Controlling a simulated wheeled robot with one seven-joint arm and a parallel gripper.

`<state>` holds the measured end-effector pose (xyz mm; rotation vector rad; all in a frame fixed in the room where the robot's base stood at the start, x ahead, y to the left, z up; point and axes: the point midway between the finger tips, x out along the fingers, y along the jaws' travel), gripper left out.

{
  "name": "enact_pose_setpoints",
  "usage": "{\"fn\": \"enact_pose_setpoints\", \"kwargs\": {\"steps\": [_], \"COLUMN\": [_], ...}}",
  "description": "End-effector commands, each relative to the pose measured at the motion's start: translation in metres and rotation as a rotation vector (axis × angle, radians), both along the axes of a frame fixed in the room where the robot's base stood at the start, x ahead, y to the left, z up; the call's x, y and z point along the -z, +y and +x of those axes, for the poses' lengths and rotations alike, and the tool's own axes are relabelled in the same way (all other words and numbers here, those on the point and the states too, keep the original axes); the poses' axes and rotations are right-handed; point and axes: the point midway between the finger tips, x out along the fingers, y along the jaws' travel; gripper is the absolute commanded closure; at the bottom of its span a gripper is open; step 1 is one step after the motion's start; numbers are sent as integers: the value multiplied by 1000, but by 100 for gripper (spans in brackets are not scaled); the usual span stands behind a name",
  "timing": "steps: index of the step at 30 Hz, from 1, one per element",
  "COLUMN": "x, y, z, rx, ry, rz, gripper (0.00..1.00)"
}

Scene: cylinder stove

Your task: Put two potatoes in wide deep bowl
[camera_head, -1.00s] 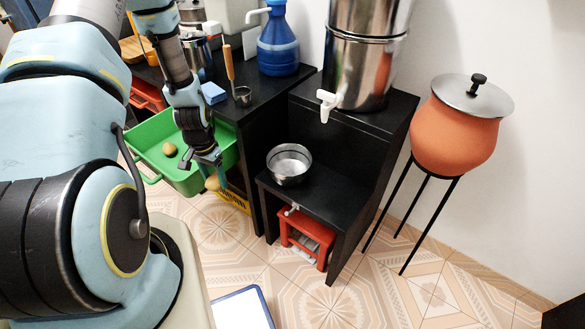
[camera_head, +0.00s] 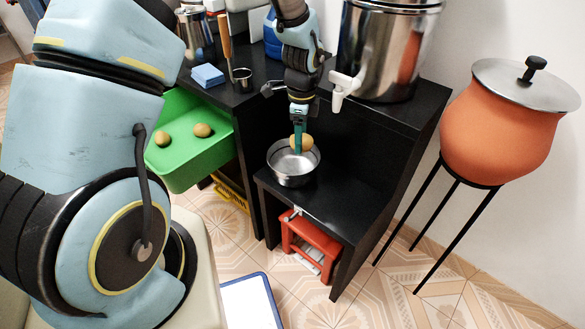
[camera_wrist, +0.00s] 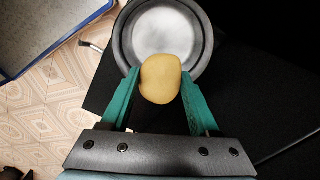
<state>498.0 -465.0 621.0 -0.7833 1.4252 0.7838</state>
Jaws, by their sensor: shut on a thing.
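My gripper (camera_head: 300,140) is shut on a yellow-brown potato (camera_head: 306,142). It holds the potato above the near-back part of a round metal bowl (camera_head: 290,178), which stands on the lower black shelf. In the wrist view, the potato (camera_wrist: 160,78) sits between the green fingers of my gripper (camera_wrist: 158,90) and overlaps the rim of the bowl (camera_wrist: 166,32). The visible bowl floor looks empty. Two more potatoes, a left one (camera_head: 163,139) and a right one (camera_head: 203,130), lie in the green tray (camera_head: 200,165) at left.
A large metal container with a white tap (camera_head: 343,88) stands on the upper black shelf, close right of my arm. A blue sponge (camera_head: 208,75) and a small metal cup (camera_head: 242,78) are behind left. An orange pot (camera_head: 495,135) stands on a tripod at right.

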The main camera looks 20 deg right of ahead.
Motion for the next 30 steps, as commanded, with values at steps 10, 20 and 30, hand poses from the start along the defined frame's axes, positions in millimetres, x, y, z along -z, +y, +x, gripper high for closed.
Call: {"fn": "enact_pose_setpoints", "kwargs": {"steps": [10,20,30], "x": [41,41,41], "y": [0,0,0], "z": [0,0,0], "rx": [-2,-3,-3], "ry": [-1,0,1], "rz": [-1,-1,-1], "gripper": [99,38,4]}}
